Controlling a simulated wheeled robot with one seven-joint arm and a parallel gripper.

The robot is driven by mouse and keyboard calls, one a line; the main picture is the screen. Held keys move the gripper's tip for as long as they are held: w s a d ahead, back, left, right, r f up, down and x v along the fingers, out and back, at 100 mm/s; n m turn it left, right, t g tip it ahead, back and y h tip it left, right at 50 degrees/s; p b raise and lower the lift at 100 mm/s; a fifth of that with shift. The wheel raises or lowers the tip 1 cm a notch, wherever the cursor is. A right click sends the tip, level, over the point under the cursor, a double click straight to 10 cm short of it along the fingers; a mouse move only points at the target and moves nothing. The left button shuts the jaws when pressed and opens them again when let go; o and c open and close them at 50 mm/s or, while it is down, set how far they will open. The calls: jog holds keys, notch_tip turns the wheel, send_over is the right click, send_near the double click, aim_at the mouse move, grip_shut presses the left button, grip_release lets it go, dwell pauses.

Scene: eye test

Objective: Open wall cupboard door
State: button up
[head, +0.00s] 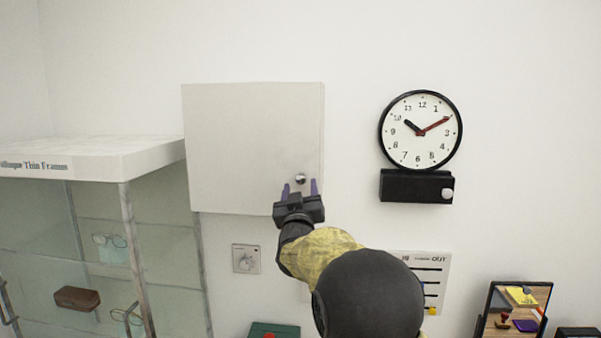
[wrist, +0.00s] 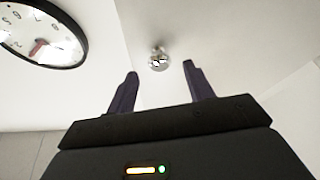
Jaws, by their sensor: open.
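The wall cupboard (head: 245,140) is a plain white box on the wall, and its door looks closed. A small round metal knob (head: 300,179) sits near the door's lower right corner. My gripper (head: 300,188) is open at the knob, with its two purple fingers pointing up, one on each side of the knob in the head view. In the wrist view the knob (wrist: 158,60) shows just beyond and between the open fingertips (wrist: 160,70). I see no contact between the fingers and the knob.
A glass display case (head: 95,160) with a white top stands left, close to the cupboard. A round clock (head: 420,130) hangs right, above a black box (head: 408,187). A wall switch (head: 246,259) is below the cupboard. The wall between cupboard and clock is clear.

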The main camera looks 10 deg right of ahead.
aim_at(301, 180)
jog(key=shift+p+x, duration=0.8)
jog(key=shift+x, duration=0.95)
jog(key=shift+s, duration=0.1)
grip_shut()
